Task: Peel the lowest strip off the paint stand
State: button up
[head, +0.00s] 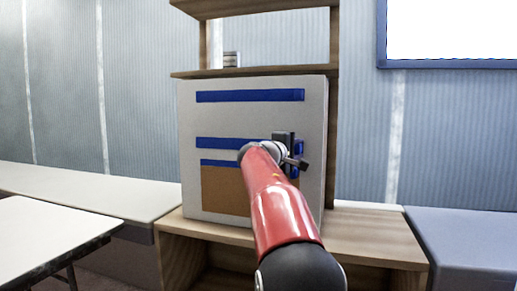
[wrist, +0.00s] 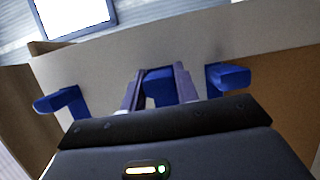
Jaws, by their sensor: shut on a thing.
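The paint stand (head: 255,120) is a pale upright panel with three blue strips across it. The top strip (head: 250,96) is near the upper edge, the middle strip (head: 215,143) lies lower, and the lowest strip (head: 216,162) borders a brown patch (head: 225,192). My gripper (head: 298,152) is at the strips' right ends, partly hidden by my arm. In the wrist view, my gripper (wrist: 157,82) is shut on the central blue tab (wrist: 160,88), which appears to belong to the middle strip. The lowest strip's tab (wrist: 229,77) is free to its right; the top strip's tab (wrist: 65,103) is to its left.
The stand rests on a wooden shelf unit (head: 385,247), with an upper shelf (head: 270,70) just above it. A white table (head: 50,240) is at the left and a grey bench (head: 465,235) at the right. A window (head: 450,30) is at upper right.

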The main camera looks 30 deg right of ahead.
jog(key=s+a+b, duration=0.6)
jog(key=a, duration=0.1)
jog(key=shift+s+a, duration=0.3)
jog(key=shift+a, duration=0.1)
dwell(0.4)
